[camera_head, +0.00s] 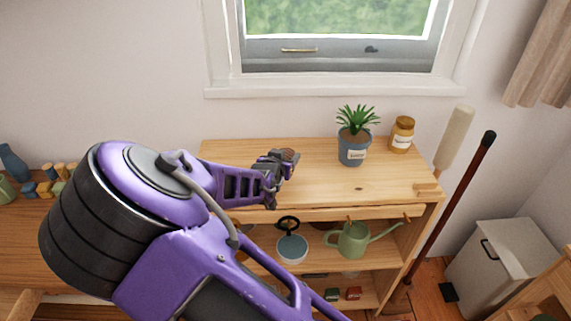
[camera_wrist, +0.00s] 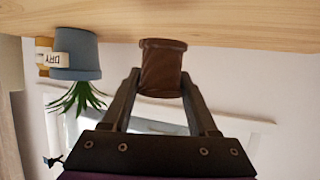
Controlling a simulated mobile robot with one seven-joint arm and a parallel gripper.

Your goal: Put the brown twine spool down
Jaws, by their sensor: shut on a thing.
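The brown twine spool (camera_wrist: 162,70) is between the two fingers of my gripper (camera_wrist: 160,82), which is shut on it. The wrist view is upside down, and the spool's flanged end meets the wooden top in that picture. I cannot tell whether it touches the wood. In the head view, a small brown part of the spool (camera_head: 289,154) shows at the tip of my gripper (camera_head: 281,164), over the left part of the wooden shelf unit's top (camera_head: 315,190). My gripper hides most of the spool there.
A potted plant (camera_head: 353,148) and an amber jar (camera_head: 401,134) stand right of my gripper on the top. The wood between is clear. A green watering can (camera_head: 354,240) and a round blue-white item (camera_head: 292,248) are on the shelf below. A window (camera_head: 340,30) is behind.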

